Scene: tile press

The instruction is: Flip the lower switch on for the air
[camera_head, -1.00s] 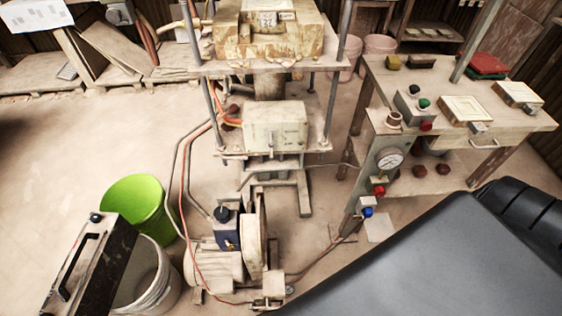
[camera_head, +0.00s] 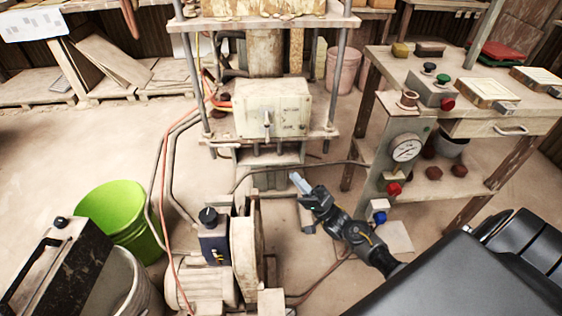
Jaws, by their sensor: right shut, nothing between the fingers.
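A small blue box with a black knob (camera_head: 208,216) sits low on the motor unit (camera_head: 201,283). Higher up, a pale control box (camera_head: 272,108) on the press has a small lever (camera_head: 267,120) on its front. On the gauge post at the right, a red knob (camera_head: 394,189) sits above a blue knob (camera_head: 379,216). I cannot tell which of these the task calls the lower switch, or their on or off state. My right gripper (camera_head: 297,182) is shut and empty, below the pale box and up and right of the blue box, apart from both. My left gripper is not in view.
A belt guard (camera_head: 244,250) stands right beside the blue box. Hoses run up to the press. A green bucket (camera_head: 118,212) and a dark case with a handle (camera_head: 48,265) are at the left. The workbench (camera_head: 440,62) is at the right, with a round gauge (camera_head: 406,148) on its post.

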